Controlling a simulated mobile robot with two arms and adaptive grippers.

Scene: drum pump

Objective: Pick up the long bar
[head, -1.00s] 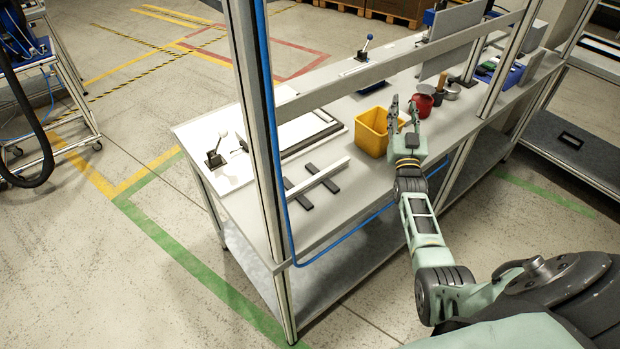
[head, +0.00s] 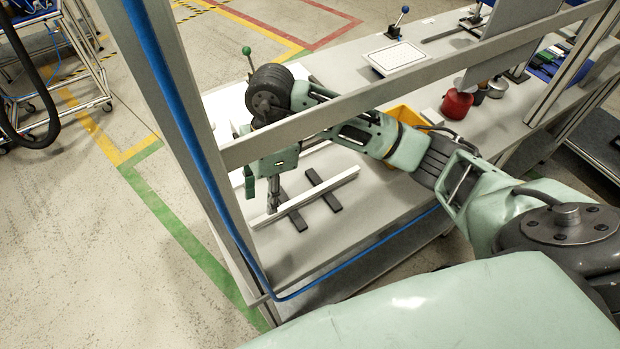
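The long bar (head: 318,191) is a pale, straight piece. It lies slantwise across two dark supports (head: 324,190) on the workbench. My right arm reaches in from the right, behind the frame's crossbar, and bends down over the bar's left part. My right gripper (head: 262,194) points down there. Its green finger and its grey finger stand apart, so it looks open. The grey fingertip is close above or beside the bar; I cannot tell if it touches. Nothing shows held. My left gripper is not in view.
The frame's upright post (head: 180,110) with a blue hose and its crossbar (head: 400,90) stand in front of the bench. A yellow bin (head: 407,114), partly hidden by my arm, and a red cup (head: 457,105) stand farther right. The bench front (head: 370,222) is clear.

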